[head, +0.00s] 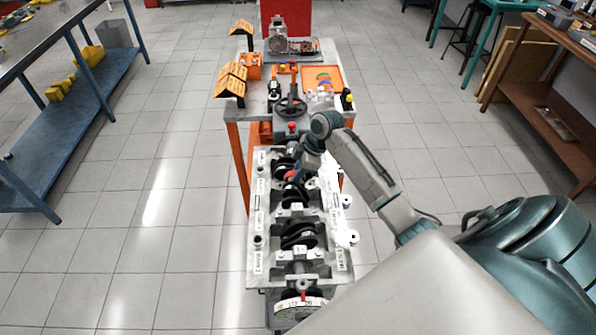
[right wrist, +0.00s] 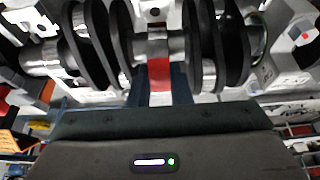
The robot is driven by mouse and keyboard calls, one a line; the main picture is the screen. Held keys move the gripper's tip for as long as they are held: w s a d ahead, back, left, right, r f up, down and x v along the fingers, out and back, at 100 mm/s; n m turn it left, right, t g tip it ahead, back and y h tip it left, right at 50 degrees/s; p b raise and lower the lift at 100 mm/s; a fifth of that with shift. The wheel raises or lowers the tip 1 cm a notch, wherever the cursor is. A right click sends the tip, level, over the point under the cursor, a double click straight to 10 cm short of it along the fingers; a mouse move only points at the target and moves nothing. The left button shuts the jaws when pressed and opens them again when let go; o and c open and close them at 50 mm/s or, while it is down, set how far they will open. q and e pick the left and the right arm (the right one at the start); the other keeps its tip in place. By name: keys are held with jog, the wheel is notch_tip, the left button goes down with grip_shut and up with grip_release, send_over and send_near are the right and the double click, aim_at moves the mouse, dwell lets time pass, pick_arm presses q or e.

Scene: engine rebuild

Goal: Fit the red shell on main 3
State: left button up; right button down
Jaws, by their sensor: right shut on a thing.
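The engine block (head: 262,215) lies lengthwise in the head view, with a crankshaft of dark counterweights (head: 299,236) along its middle. My right gripper (head: 293,177) reaches down over the upper part of the block. In the right wrist view it is shut on the red shell (right wrist: 159,73), which sits between the blue fingertips. The shell is right at a bright metal journal (right wrist: 158,45) between black counterweights; I cannot tell whether it touches it. The labels by the main bearings are too small to read surely. My left gripper is not in view.
A blue-framed bench (head: 88,103) stands at left, a brown shelf (head: 545,103) at right. Open tiled floor lies on both sides of the block.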

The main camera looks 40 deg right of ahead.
jog(key=shift+r+p, duration=0.2)
jog(key=shift+p, duration=0.3)
dwell(0.6)
jog(key=c, duration=1.6)
grip_release()
jog(key=shift+o, duration=0.2)
jog(key=shift+r, duration=0.15)
jog(key=shift+r+p, duration=1.35)
jog(key=shift+p, duration=0.3)
